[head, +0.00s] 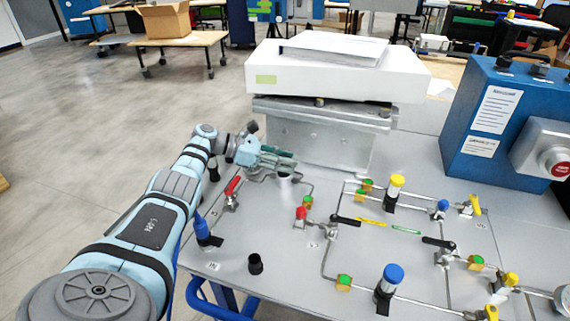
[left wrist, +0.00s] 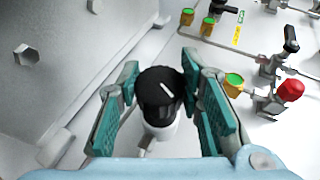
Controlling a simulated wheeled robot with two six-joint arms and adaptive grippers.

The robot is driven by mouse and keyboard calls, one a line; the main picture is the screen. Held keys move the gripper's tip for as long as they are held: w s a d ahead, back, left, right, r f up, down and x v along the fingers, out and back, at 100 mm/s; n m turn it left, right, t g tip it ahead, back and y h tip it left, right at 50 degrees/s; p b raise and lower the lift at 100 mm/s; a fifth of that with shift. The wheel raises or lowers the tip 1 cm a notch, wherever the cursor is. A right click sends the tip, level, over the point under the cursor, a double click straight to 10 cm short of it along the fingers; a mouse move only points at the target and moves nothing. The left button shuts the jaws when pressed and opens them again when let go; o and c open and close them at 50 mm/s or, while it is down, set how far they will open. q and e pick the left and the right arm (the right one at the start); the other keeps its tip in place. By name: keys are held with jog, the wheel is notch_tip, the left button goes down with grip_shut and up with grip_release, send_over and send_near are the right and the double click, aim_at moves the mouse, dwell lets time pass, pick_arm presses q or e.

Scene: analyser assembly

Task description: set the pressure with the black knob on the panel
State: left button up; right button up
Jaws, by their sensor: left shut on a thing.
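The black knob (left wrist: 160,92) sits upright on a pale round base in the left wrist view. A white pointer line on its top slants toward the upper left. My left gripper (left wrist: 163,108) has its teal-padded fingers on both sides of the knob and is shut on it. In the head view my left gripper (head: 275,160) is at the far left part of the grey panel (head: 300,240), in front of the metal bracket. There the fingers hide the knob's top, and only its pale base shows below them. My right gripper is not in view.
A metal bracket (head: 315,135) carrying a white box (head: 335,72) stands close behind the gripper. A red-handled valve (head: 232,188) and a blue-topped part (head: 202,228) are nearby. A black cylinder (head: 255,264) stands near the front. Pipes and valves fill the right; a blue box (head: 490,120) stands behind.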

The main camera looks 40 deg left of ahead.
pick_arm(q)
jog(key=shift+s+f, duration=0.15)
jog(key=shift+f, duration=0.1)
jog(key=o, duration=1.2)
jog(key=shift+c, duration=0.2)
jog(key=shift+r, duration=0.15)
jog(key=shift+a, duration=0.1)
jog(key=v, duration=1.2)
